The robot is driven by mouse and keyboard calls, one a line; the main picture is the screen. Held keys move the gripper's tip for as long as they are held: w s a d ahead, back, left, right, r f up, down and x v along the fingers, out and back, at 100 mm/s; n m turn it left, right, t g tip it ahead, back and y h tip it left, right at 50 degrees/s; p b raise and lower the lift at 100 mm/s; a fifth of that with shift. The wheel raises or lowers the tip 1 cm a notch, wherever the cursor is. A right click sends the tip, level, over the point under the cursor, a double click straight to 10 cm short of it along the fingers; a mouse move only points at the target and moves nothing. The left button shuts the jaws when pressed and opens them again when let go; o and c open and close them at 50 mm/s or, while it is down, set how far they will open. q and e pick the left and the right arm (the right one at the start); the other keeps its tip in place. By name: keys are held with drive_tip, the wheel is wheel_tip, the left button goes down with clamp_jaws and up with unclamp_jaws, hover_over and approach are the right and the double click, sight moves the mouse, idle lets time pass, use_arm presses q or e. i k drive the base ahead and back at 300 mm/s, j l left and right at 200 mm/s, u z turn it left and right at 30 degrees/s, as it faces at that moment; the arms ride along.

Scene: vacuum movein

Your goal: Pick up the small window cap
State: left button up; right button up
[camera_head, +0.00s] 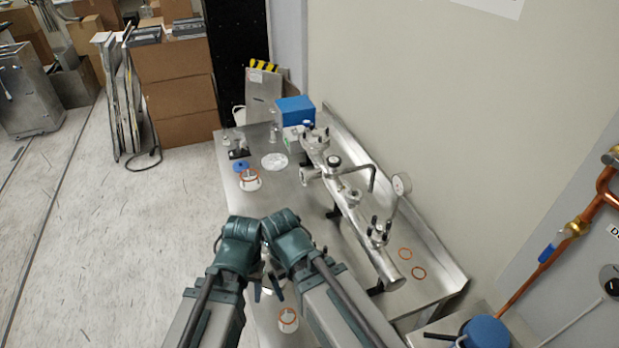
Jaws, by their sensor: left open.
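I cannot tell for sure which part is the small window cap. A small white round part with an orange ring (288,320) stands on the near part of the steel table, between my forearms. A similar white part with an orange ring (250,181) stands farther off near the table's left edge. My left gripper (266,287) shows as two dark fingers between the forearms. It is open with nothing seen between the fingers, and appears just above the near white part in the picture. My right gripper is hidden behind my arm.
A steel vacuum pipe assembly (345,195) with a gauge runs along the right of the steel table (290,195). A blue disc (241,165), a white disc (273,161) and a blue box (295,110) are at the far end. Two orange rings (405,254) lie at right.

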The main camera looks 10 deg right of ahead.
sight(265, 251)
drive_tip(key=j+z, duration=0.2)
drive_tip(key=z, duration=0.25)
drive_tip(key=k+j+z, duration=0.1)
drive_tip(key=z, duration=0.35)
drive_tip(key=k+j+z, duration=0.1)
drive_tip(key=z, duration=0.4)
drive_tip(key=j, duration=0.15)
